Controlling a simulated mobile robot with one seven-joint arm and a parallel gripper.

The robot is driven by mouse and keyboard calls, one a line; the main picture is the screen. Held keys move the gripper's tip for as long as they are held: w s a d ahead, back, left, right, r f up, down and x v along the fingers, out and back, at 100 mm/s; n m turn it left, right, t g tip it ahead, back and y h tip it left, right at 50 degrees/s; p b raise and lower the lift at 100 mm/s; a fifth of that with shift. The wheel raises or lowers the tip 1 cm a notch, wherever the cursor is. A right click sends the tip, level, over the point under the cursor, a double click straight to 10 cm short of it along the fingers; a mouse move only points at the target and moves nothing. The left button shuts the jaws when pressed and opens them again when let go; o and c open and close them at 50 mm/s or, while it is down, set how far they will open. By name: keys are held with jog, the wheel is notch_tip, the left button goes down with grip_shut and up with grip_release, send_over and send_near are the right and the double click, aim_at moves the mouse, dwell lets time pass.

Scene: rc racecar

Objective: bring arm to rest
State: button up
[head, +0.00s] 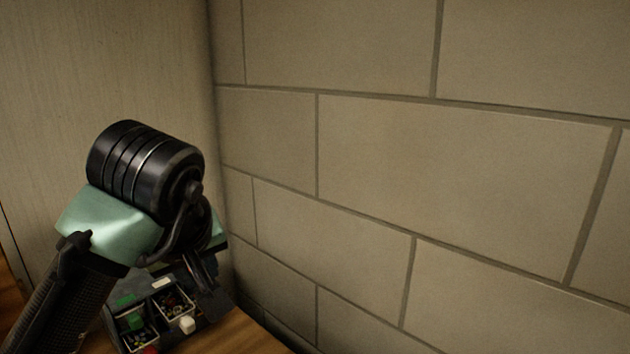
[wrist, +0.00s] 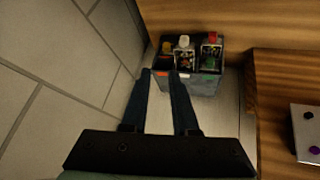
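My arm rises from the lower left of the head view, with a black wrist joint and mint-green links. My gripper (head: 203,275) points down beside the dark container there and is partly hidden by the wrist. In the wrist view, the two dark fingers of my gripper (wrist: 161,74) stand apart, with pale surface visible between them. Nothing shows held. The fingertips appear in front of the grey container (wrist: 203,87); whether they touch it I cannot tell.
A block wall (head: 450,180) is close on the right. A wooden surface (wrist: 270,100) carries a light panel (wrist: 306,130).

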jog(key=w+d+r+m+t+h+p, duration=0.1)
jog(key=d+r+m+t+h+p, duration=0.15)
jog(key=d+r+t, duration=0.5)
jog(key=d+r+m+t+h+p, duration=0.1)
jog(key=d+r+m+t+h, duration=0.25)
jog(key=d+r, duration=0.85)
jog(key=s+a+r+t+y+p, duration=0.1)
jog(key=s+a+r+t+y, duration=0.1)
jog(key=s+r+t, duration=0.2)
jog(key=s+a+r+t+y, duration=0.2)
jog(key=s+r+t, duration=0.3)
jog(key=s+r, duration=0.5)
jog(key=shift+s+a+m+p, duration=0.3)
jog(key=shift+s+p, duration=0.1)
jog(key=shift+s, duration=0.65)
